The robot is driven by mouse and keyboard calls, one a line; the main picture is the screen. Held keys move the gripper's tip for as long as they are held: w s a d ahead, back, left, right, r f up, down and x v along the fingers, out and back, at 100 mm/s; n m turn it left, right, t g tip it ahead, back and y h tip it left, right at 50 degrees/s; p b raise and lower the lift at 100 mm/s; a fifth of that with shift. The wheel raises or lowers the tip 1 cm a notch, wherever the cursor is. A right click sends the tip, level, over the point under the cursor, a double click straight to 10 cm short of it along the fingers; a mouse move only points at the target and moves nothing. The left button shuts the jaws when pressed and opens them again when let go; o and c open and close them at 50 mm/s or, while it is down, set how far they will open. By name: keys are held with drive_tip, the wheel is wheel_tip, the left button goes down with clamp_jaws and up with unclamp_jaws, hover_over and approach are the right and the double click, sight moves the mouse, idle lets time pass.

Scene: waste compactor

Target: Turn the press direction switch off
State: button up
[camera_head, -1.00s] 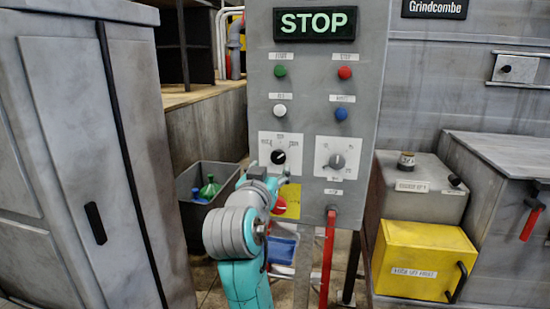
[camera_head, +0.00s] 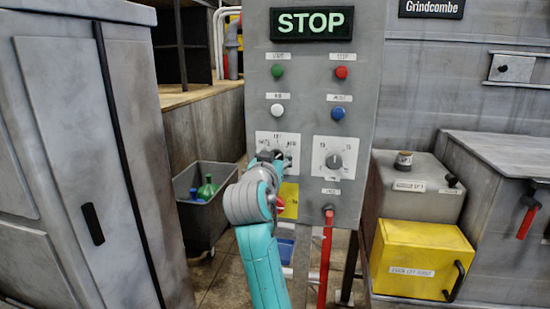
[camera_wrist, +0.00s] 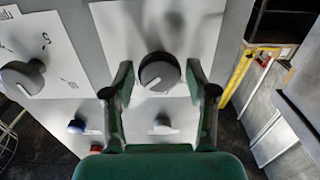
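The press direction switch is a dark rotary knob on a white plate (camera_head: 277,138) at the left of the grey panel; in the head view my gripper (camera_head: 272,157) covers most of it. In the wrist view, which looks upside down, the round knob (camera_wrist: 160,72) shows in the middle with a pale pointer mark toward the lower side. My gripper (camera_wrist: 159,80) is open, with one finger on each side of the knob. Small gaps seem to remain between fingers and knob; contact is unclear. The lit sign (camera_head: 312,22) reads STOP in green.
A second dial (camera_head: 334,160) is right of the switch. Green (camera_head: 277,71), red (camera_head: 341,72), white (camera_head: 277,110) and blue (camera_head: 338,114) buttons sit above. A red lever (camera_head: 326,260) hangs below. A yellow box (camera_head: 420,262) stands right, a grey cabinet (camera_head: 75,150) left.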

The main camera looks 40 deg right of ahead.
drive_tip(key=c, duration=0.7)
drive_tip(key=shift+n, duration=0.4)
drive_tip(key=n, duration=0.8)
drive_tip(key=shift+w+a+f+n, duration=0.1)
drive_tip(key=shift+a+n, duration=0.05)
drive_tip(key=shift+n, duration=0.25)
drive_tip(key=o, duration=1.1)
drive_tip(key=shift+o, duration=0.2)
